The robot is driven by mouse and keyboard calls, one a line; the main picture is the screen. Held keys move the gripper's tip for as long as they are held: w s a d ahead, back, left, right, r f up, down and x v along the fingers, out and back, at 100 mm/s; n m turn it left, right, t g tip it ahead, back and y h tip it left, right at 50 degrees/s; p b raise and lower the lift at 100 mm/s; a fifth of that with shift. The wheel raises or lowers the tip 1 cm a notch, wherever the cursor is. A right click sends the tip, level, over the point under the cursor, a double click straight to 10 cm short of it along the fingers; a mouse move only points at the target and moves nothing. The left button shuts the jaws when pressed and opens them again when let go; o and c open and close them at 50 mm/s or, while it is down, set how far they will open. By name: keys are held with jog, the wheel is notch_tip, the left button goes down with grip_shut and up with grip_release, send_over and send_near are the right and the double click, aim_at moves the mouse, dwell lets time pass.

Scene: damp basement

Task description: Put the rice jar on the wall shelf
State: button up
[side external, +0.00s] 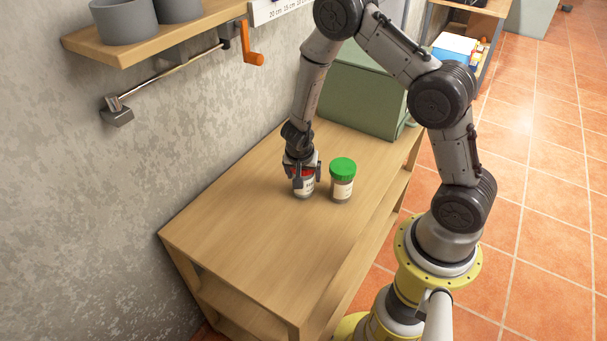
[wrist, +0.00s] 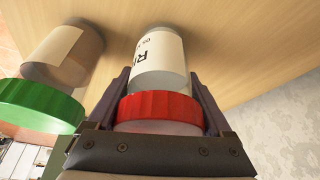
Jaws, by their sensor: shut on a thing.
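The rice jar (side external: 304,189) is a white-labelled jar with a red lid; in the wrist view its label (wrist: 158,62) shows letters starting "RI". It is upright at the middle of the wooden bench top, and its base appears to be on or very close to the wood. My gripper (side external: 303,178) comes down from above and is shut on the jar, with one finger on each side near the red lid (wrist: 162,108). The wall shelf (side external: 165,38) is a wooden board at the upper left, above the bench.
A green-lidded jar (side external: 342,181) stands close to the right of the rice jar. Grey pots (side external: 124,22) occupy part of the shelf. Below it are a metal rail (side external: 172,76) and an orange hook-like handle (side external: 253,57). A green box (side external: 362,95) stands at the bench's back. The front bench top is clear.

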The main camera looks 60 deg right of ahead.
jog(key=o, duration=1.6)
jog(key=shift+f, duration=0.1)
jog(key=shift+c, duration=0.2)
